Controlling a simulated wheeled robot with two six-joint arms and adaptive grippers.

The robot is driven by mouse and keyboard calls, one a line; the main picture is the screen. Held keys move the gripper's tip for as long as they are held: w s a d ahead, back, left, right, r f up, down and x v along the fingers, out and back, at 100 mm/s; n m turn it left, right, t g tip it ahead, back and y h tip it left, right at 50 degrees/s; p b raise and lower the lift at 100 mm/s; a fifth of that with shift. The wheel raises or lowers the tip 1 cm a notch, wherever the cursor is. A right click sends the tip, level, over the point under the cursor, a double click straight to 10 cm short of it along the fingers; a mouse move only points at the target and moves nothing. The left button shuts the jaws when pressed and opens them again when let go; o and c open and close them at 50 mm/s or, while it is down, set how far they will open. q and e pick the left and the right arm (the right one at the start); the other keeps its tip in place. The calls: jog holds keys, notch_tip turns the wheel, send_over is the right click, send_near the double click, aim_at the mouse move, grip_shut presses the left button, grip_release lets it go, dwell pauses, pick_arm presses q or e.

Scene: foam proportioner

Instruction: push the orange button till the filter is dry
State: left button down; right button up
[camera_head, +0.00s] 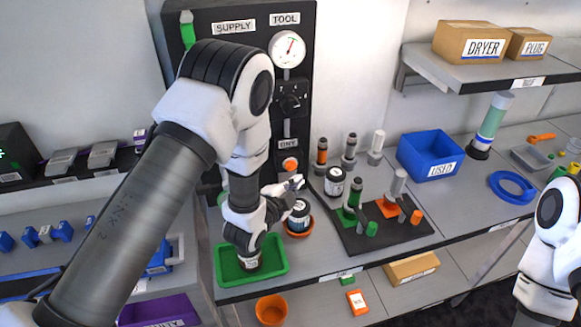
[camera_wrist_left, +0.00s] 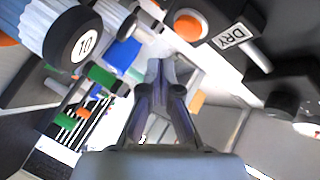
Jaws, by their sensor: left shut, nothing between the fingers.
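The orange button (camera_head: 289,164) is on the black panel, under a white label, in the head view. In the wrist view the orange button (camera_wrist_left: 188,27) is at the top, beside the DRY label (camera_wrist_left: 235,35). My left gripper (camera_head: 296,181) is shut and empty, just below the button in the head view. Its fingertips (camera_wrist_left: 166,70) point towards the panel and appear apart from the button. A dark jar with a white label (camera_head: 299,213) stands in an orange dish beneath; I cannot tell whether it holds the filter. My right arm is at the right edge, its gripper out of view.
A green tray (camera_head: 279,269) sits in front of the panel. A black board (camera_head: 411,229) with several coloured fittings is to the right. A blue USED bin (camera_head: 430,157) stands behind it. A pressure gauge (camera_head: 287,49) and black knob (camera_head: 290,102) are above the button.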

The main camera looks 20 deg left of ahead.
aim_at(291, 165)
pick_arm(q)
jog(key=shift+w+a+f, duration=0.1)
jog(key=shift+w+a, duration=0.25)
jog(key=shift+w, duration=0.25)
jog(key=shift+w+a, duration=0.3)
jog(key=shift+w, duration=0.3)
jog(key=shift+s, duration=0.1)
dwell(0.4)
jog(key=shift+w+a+b, duration=0.2)
jog(key=shift+w+b, duration=0.15)
jog(key=shift+w, duration=0.1)
jog(key=shift+w+a, duration=0.25)
jog(key=shift+w, duration=0.1)
dwell(0.5)
jog(key=shift+s, duration=0.1)
jog(key=shift+s+d, duration=0.5)
jog(key=shift+s, duration=0.15)
